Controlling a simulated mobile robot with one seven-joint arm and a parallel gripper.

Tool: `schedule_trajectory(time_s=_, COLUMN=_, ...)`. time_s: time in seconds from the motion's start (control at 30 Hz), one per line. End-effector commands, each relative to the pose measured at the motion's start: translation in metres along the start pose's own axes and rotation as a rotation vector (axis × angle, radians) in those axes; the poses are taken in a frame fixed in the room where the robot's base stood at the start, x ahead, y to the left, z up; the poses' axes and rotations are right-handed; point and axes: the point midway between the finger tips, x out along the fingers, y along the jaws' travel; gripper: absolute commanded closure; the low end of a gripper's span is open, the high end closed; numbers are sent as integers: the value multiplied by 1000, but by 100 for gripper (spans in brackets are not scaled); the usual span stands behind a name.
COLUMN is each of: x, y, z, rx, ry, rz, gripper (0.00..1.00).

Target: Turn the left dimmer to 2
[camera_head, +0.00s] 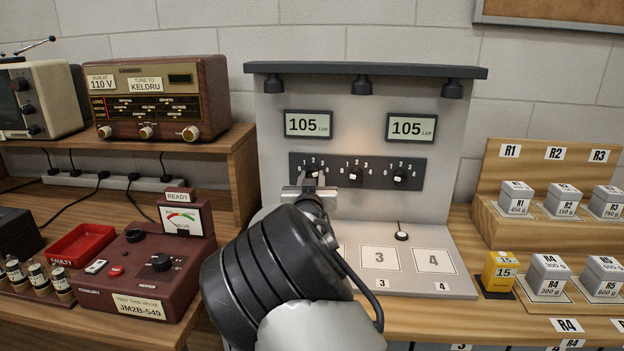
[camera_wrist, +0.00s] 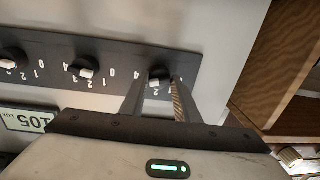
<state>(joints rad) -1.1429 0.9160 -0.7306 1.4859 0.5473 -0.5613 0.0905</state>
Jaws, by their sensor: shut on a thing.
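The left dimmer (camera_head: 312,170) is the leftmost of three knobs on a dark strip (camera_head: 341,174) of the grey panel. My gripper (camera_head: 311,184) reaches up to it from below and is shut on it. In the wrist view the scene is upside down, and the left dimmer (camera_wrist: 156,80) sits between the two fingers of my gripper (camera_wrist: 160,85). The fingers hide part of its scale, so I cannot tell its setting. The middle dimmer (camera_head: 355,174) and right dimmer (camera_head: 400,177) stand free to the right. Two displays (camera_head: 308,124) (camera_head: 411,127) above both read 105 lux.
Lamps (camera_head: 361,85) hang under the panel's top ledge. A sloped base with numbered squares (camera_head: 434,260) lies below. On the left are a radio (camera_head: 158,97) and a red valve tester (camera_head: 145,262). Labelled blocks (camera_head: 515,198) and a yellow block (camera_head: 501,270) stand on the right.

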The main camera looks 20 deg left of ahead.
Motion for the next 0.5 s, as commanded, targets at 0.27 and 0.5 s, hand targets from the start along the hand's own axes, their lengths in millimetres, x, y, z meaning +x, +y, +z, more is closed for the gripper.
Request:
schedule_trajectory(time_s=0.27, x=0, y=1, z=-2, rx=-241, ry=-17, rz=3, gripper=94)
schedule_trajectory(time_s=0.5, x=0, y=0, z=-2, rx=-472, ry=-33, rz=4, gripper=94)
